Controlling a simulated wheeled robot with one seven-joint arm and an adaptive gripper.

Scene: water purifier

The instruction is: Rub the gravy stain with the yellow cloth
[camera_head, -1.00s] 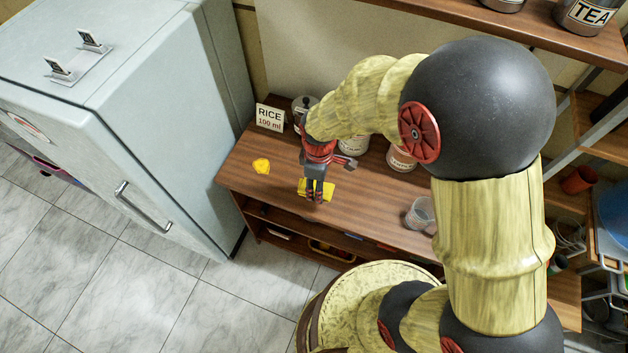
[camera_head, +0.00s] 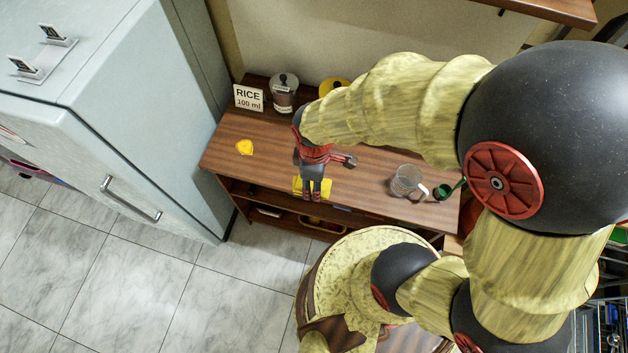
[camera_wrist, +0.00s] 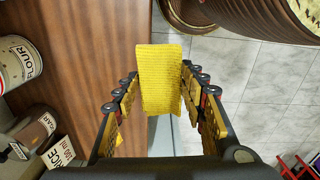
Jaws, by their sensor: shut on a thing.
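The yellow cloth (camera_wrist: 160,75) is a ribbed strip between the two fingers of my gripper (camera_wrist: 163,105). My gripper (camera_head: 312,194) is shut on it above the front edge of the wooden counter (camera_head: 370,175). Parts of the cloth (camera_head: 325,187) show on both sides of the fingers in the head view. A small glossy yellow-orange patch (camera_head: 245,147), which looks like the gravy stain, lies on the counter to the left of my gripper.
A RICE card (camera_head: 249,98) and a lidded jar (camera_head: 284,92) stand at the back left. A clear jug (camera_head: 406,181) stands to the right. A FLOUR canister (camera_wrist: 18,62) shows in the wrist view. The fridge (camera_head: 150,110) is left of the counter. Counter between patch and gripper is clear.

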